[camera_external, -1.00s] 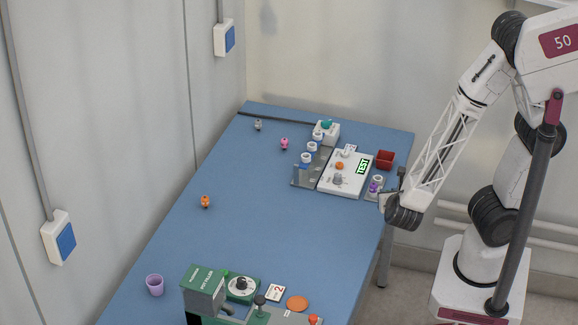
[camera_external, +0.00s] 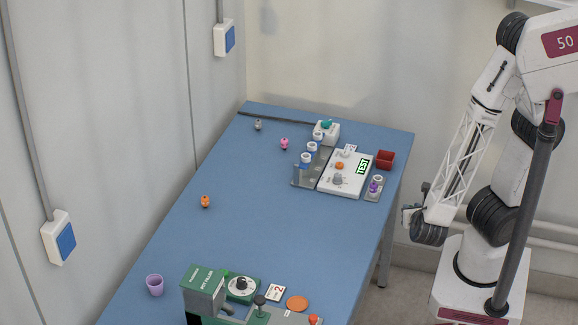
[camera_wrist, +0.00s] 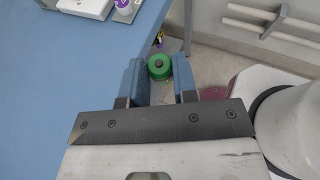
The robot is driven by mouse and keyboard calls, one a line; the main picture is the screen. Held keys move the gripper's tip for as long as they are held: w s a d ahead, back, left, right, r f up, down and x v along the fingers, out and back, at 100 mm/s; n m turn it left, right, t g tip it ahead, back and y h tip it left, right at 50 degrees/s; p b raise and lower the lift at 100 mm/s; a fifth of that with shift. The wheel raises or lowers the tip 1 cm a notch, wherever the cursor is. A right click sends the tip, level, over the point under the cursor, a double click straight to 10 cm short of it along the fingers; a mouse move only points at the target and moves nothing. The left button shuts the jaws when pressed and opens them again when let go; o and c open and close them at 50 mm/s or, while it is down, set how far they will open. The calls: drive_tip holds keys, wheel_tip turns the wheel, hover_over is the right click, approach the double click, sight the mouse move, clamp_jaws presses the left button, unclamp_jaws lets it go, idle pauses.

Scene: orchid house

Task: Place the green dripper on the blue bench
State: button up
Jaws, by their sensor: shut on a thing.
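The green dripper (camera_wrist: 158,66) is between the two blue-grey fingers of my gripper (camera_wrist: 160,78) in the wrist view. The gripper is shut on it. A dark spot shows in the middle of its top. In the external view my gripper (camera_external: 408,216) is just right of the blue bench (camera_external: 265,220), outside its right edge; I cannot make out the dripper there. The bench also shows in the wrist view (camera_wrist: 50,85), left of the fingers.
At the bench's far right are a white panel (camera_external: 352,185) marked TEST, a red box (camera_external: 384,160) and a purple-topped item (camera_external: 375,188). A green machine (camera_external: 203,290) and lilac cup (camera_external: 155,285) are in front. A small orange item (camera_external: 205,202) is at left; mid-bench is clear.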

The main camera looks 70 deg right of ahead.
drive_tip(key=shift+w, duration=0.15)
drive_tip(key=w+a, duration=0.1)
drive_tip(key=w, duration=0.4)
drive_tip(key=w+f, duration=0.1)
drive_tip(key=w, duration=0.4)
drive_tip(key=w+a, duration=0.1)
drive_tip(key=w, duration=0.4)
drive_tip(key=shift+w+a+f, duration=0.3)
drive_tip(key=shift+a, duration=0.05)
drive_tip(key=shift+f, duration=1.75)
drive_tip(key=shift+f, duration=0.15)
drive_tip(key=o, duration=0.9)
drive_tip(key=shift+r, duration=0.2)
drive_tip(key=shift+s+a, duration=0.1)
